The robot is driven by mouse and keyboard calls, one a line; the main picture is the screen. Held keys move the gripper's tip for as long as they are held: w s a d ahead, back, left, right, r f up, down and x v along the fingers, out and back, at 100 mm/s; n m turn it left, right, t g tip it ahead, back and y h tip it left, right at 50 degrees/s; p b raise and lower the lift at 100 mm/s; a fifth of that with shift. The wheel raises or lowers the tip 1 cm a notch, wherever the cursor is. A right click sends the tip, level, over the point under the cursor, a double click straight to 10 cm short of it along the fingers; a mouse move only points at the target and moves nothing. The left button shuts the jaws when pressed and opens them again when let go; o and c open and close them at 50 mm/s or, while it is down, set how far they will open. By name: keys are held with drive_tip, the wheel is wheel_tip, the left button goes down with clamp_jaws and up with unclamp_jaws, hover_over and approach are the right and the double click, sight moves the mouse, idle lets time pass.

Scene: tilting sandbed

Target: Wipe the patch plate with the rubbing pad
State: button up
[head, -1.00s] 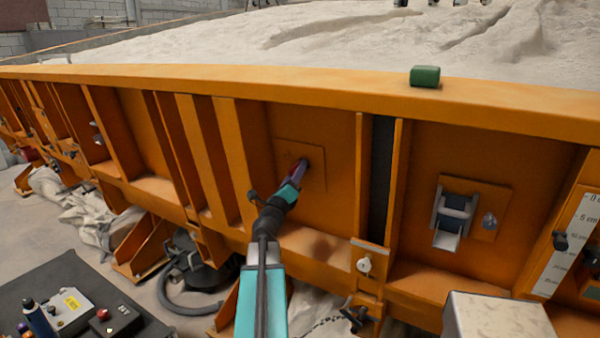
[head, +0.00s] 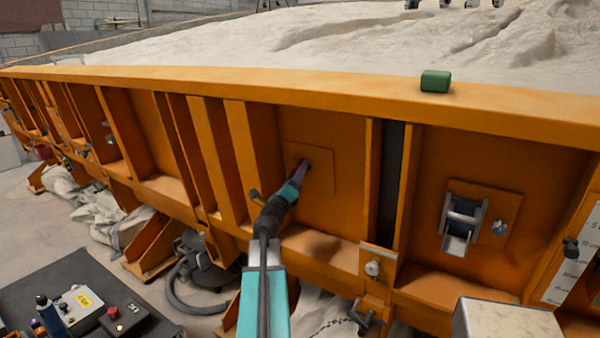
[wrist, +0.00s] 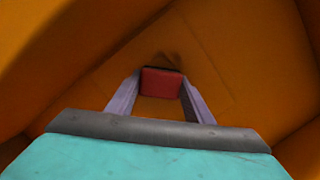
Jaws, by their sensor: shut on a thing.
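The patch plate (head: 323,178) is a thin orange square on the orange side wall of the sandbed. In the wrist view the plate (wrist: 205,72) fills the space ahead, with a dark smudge (wrist: 166,58) just beyond the pad. The red rubbing pad (wrist: 161,84) sits between the two purple fingers of my gripper (head: 301,168), which is shut on it. The pad is at the left-middle part of the plate, at or very near its surface; I cannot tell whether it touches. In the head view my gripper largely hides the pad.
Upright orange ribs (head: 240,150) stand left and right of the plate's bay, with a ledge (head: 320,245) below. A green block (head: 435,81) lies on the top rim. A latch (head: 463,218) is on the panel to the right. A dark table (head: 75,285) stands lower left.

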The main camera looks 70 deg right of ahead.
sight(293, 159)
drive_tip(key=shift+w+d+p, duration=0.2)
drive_tip(key=shift+w+d, duration=0.1)
drive_tip(key=shift+w, duration=0.65)
drive_tip(key=shift+w+d+p, duration=0.15)
drive_tip(key=shift+w+d, duration=0.1)
drive_tip(key=shift+w, duration=0.7)
drive_tip(key=shift+a+r+p, duration=0.2)
drive_tip(key=shift+r+p, duration=0.55)
drive_tip(key=shift+r, duration=0.2)
drive_tip(key=shift+s, duration=0.1)
drive_tip(key=shift+s+a+f+b, duration=0.1)
drive_tip(key=shift+s+a+b, duration=0.15)
drive_tip(key=shift+s, duration=0.55)
drive_tip(key=shift+s+a+b, duration=0.25)
drive_tip(key=shift+s, duration=0.8)
